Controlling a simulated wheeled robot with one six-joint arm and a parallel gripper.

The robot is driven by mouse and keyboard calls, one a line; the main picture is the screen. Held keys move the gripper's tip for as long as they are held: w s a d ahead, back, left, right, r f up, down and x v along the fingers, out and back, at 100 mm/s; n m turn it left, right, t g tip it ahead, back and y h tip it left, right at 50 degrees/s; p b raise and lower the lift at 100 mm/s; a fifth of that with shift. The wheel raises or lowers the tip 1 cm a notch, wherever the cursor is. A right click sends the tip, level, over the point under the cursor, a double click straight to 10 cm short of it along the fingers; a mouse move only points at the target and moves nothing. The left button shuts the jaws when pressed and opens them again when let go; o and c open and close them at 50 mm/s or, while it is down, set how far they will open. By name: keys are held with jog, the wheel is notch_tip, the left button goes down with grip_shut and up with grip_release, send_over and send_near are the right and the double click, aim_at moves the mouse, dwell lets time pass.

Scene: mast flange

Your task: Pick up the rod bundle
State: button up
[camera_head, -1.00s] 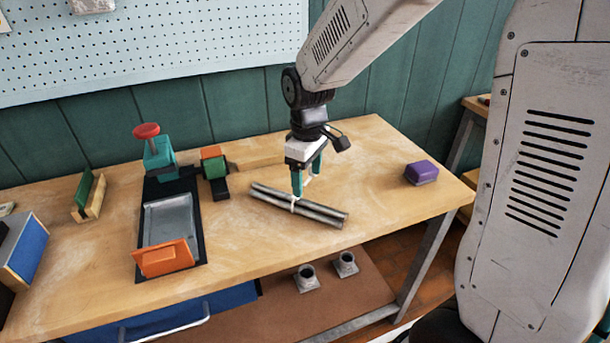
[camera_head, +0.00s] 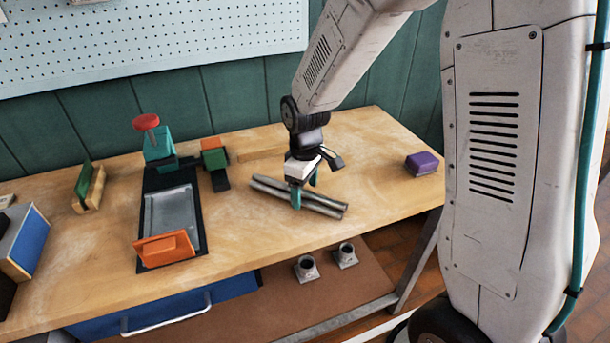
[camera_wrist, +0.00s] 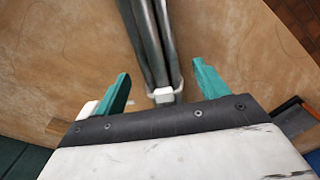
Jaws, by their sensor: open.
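The rod bundle (camera_head: 322,205) is a set of grey metal rods lying on the wooden bench. In the wrist view the bundle (camera_wrist: 149,45) runs up from between the fingers, with a white band (camera_wrist: 163,95) around it. My gripper (camera_head: 304,196) is over the middle of the bundle in the head view and hides part of it. In the wrist view my gripper (camera_wrist: 160,82) has its two teal fingers apart, one on each side of the bundle, with a gap to both. Whether the fingertips reach down beside the rods is hard to tell.
A purple block (camera_head: 422,163) sits to the right on the bench (camera_head: 240,245). At left are a grey tray (camera_head: 172,215) with an orange front, a teal fixture with a red knob (camera_head: 146,122), and an orange and green block (camera_head: 214,155). Two flanged sockets (camera_head: 306,268) stand on the shelf below.

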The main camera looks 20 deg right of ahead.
jog(key=shift+f, duration=0.65)
